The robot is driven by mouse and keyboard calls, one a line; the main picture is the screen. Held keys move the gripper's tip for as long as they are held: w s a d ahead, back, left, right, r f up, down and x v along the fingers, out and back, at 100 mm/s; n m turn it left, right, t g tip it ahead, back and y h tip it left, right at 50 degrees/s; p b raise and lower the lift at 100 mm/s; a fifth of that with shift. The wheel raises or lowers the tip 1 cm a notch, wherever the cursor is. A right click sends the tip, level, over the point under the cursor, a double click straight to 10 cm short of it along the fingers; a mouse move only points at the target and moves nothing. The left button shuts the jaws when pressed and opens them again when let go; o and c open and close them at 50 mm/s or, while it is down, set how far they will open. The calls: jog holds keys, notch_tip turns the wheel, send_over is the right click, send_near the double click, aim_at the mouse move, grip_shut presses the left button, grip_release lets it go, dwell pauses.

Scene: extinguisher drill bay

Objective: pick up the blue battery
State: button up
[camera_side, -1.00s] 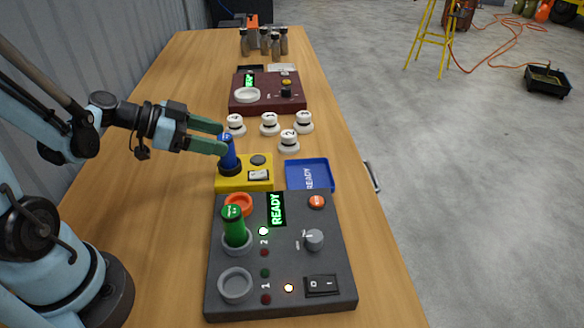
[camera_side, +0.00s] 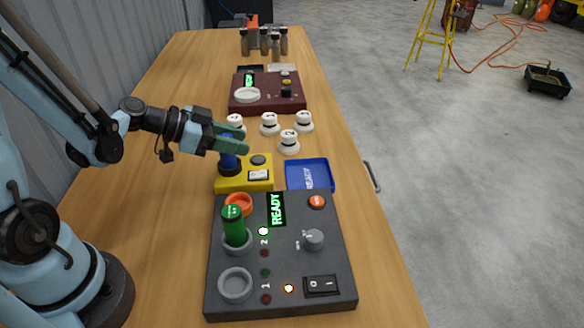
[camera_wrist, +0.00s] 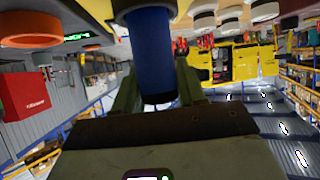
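The blue battery (camera_side: 228,161) stands in a dark round socket on the yellow box (camera_side: 262,186). Its upper part is partly hidden by my gripper's fingers in the side view. In the wrist view the blue battery (camera_wrist: 152,50) fills the space between the two green fingers. My gripper (camera_side: 232,139) reaches in from the left, with its fingers on either side of the battery's upper part. The fingers look open around it, but contact is hard to make out. The battery remains in its socket.
In front is a grey panel (camera_side: 325,262) with a green battery (camera_side: 234,226) standing in one holder. A blue tray (camera_side: 311,187) lies right of the yellow box. Several white knob-like pieces (camera_side: 270,124) and a dark red box (camera_side: 267,104) stand behind.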

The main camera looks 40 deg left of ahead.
jog(key=c, duration=0.4)
jog(key=shift+r, duration=0.2)
